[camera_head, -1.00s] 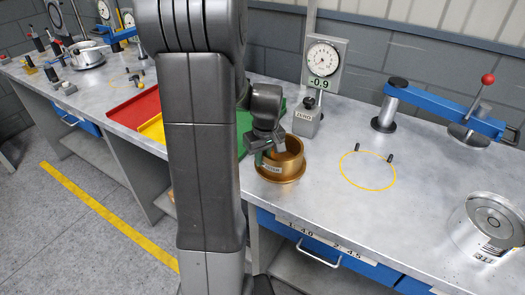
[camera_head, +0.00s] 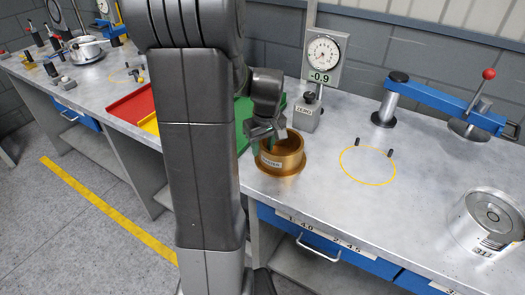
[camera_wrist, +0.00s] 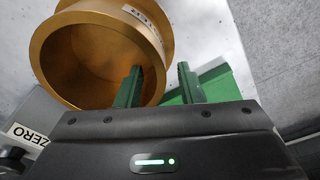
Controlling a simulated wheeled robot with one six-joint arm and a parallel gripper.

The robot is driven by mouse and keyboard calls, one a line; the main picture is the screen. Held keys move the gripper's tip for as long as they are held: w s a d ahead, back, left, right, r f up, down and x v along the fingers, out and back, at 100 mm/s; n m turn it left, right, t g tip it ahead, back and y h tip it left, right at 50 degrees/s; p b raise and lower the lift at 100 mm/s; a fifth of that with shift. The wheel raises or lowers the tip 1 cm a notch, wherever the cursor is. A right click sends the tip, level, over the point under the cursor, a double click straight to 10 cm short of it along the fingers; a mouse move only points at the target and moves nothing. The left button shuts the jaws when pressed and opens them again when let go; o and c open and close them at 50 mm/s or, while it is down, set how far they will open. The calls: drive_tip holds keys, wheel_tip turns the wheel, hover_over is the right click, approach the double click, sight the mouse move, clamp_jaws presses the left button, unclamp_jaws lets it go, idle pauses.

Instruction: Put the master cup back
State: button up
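The master cup (camera_head: 284,165) is a brass, flanged, open-topped cup with a label on its side. It stands upright on the grey bench, in front of the dial gauge stand. It also shows in the wrist view (camera_wrist: 88,60), with its open mouth towards the camera. My gripper (camera_head: 262,142) is at the cup's left rim. In the wrist view my gripper (camera_wrist: 160,75) has its two green fingers apart. The left finger overlaps the cup's mouth near the rim; the right finger is outside with a gap to the wall. Contact at the left finger is unclear.
The dial gauge (camera_head: 323,55) reads -0.9 above a block marked ZERO (camera_head: 306,113). A yellow ring (camera_head: 368,184) with two pegs lies empty to the right. A blue clamp arm (camera_head: 440,103) and a silver part (camera_head: 490,222) are farther right. Red (camera_head: 135,108) and green trays (camera_head: 243,118) lie left.

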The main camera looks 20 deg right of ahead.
wheel_tip(320, 180, up, 10)
drive_tip(key=s, duration=0.1)
drive_tip(key=shift+s+f, duration=0.15)
drive_tip(key=shift+f, duration=0.1)
drive_tip(key=shift+d, duration=0.1)
drive_tip(key=f, duration=0.4)
drive_tip(key=w+f, duration=0.1)
drive_tip(key=f, duration=0.7)
drive_tip(key=shift+w, duration=0.2)
drive_tip(key=shift+w+r, duration=0.1)
drive_tip(key=shift+r, duration=1.15)
